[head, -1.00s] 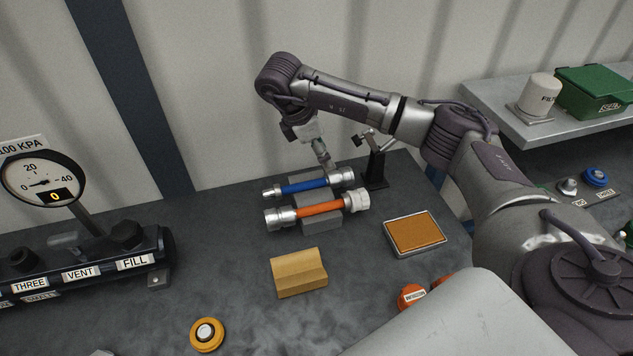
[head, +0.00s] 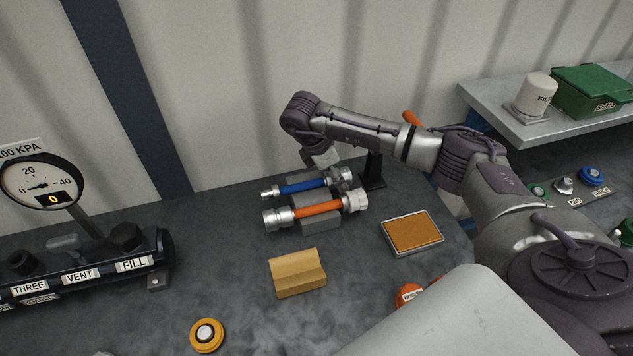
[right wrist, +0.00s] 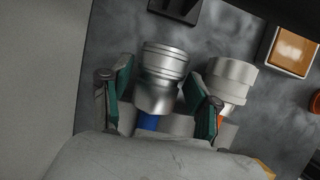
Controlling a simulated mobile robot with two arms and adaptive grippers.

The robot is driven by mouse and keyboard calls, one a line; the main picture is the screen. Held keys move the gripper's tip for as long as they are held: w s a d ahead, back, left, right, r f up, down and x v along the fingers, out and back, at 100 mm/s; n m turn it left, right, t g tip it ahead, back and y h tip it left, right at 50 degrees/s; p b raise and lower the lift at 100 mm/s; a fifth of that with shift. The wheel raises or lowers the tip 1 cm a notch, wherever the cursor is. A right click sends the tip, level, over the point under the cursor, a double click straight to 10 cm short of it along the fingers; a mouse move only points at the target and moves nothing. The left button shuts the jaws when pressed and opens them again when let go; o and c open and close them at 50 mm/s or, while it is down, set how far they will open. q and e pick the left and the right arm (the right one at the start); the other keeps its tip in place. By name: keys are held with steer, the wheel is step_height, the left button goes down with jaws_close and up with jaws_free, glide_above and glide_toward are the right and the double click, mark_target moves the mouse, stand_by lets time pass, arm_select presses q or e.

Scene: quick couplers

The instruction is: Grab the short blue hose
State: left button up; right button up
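The short blue hose (head: 302,186) lies on a grey holder block on the bench, with silver fittings at both ends. My right arm reaches over from the right, and my right gripper (head: 338,178) is low at the hose's right end. In the right wrist view, my right gripper (right wrist: 160,95) is open, its green-padded fingers on either side of the silver fitting (right wrist: 162,80) of the blue hose (right wrist: 148,122). I cannot tell whether either finger touches it. The right finger sits between this fitting and the orange hose's fitting. My left gripper is not in view.
An orange hose (head: 318,208) lies parallel, close in front of the blue one. A black stand (head: 374,170) rises just right of the hoses. A tan block (head: 298,273), an orange-topped tray (head: 412,232) and a gauge manifold (head: 90,268) stand around. Bench between them is clear.

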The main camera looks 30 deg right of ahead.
steer(key=c, duration=1)
steer(key=shift+r, duration=0.2)
